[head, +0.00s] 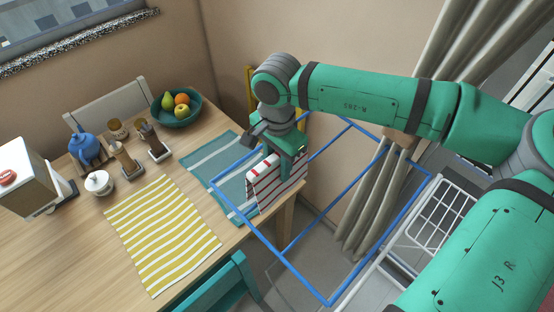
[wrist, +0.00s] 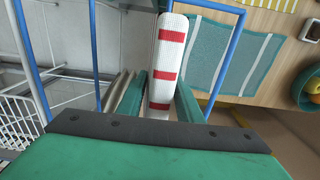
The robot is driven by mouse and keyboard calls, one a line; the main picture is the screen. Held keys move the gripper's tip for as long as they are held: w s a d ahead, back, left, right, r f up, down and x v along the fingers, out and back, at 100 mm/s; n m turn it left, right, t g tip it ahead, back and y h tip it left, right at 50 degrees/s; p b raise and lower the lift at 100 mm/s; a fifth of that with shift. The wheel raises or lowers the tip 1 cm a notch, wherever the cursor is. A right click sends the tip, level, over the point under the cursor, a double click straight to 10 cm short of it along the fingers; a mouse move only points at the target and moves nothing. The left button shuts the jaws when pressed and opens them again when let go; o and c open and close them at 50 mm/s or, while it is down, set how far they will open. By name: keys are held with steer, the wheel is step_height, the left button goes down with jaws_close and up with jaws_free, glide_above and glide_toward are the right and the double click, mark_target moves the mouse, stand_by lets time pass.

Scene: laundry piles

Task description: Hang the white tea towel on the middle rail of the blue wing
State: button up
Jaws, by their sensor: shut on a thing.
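The white tea towel with red stripes (head: 264,168) hangs folded from my gripper (head: 290,152), beside the table's right edge. In the wrist view the towel (wrist: 167,62) stands between the two green fingers (wrist: 160,100), which are shut on it. The blue wing (head: 317,293) is a frame of blue rails to the right of the table. Its middle rail (head: 325,212) runs through the frame to the right of the towel. In the wrist view blue rails show on both sides of the towel. I cannot tell whether the towel touches any rail.
The wooden table (head: 80,230) holds a yellow striped mat (head: 160,235), a teal striped mat (head: 222,172), a fruit bowl (head: 178,108) and a blue teapot (head: 87,148). A white wire rack (head: 440,215) and a curtain (head: 370,200) are at the right. A teal chair (head: 225,285) stands in front.

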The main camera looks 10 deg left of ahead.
steer(key=shift+f, duration=5.8)
steer(key=o, duration=1.2)
steer(key=shift+r, duration=0.1)
step_height(320, 180, up, 11)
steer(key=shift+f, duration=0.2)
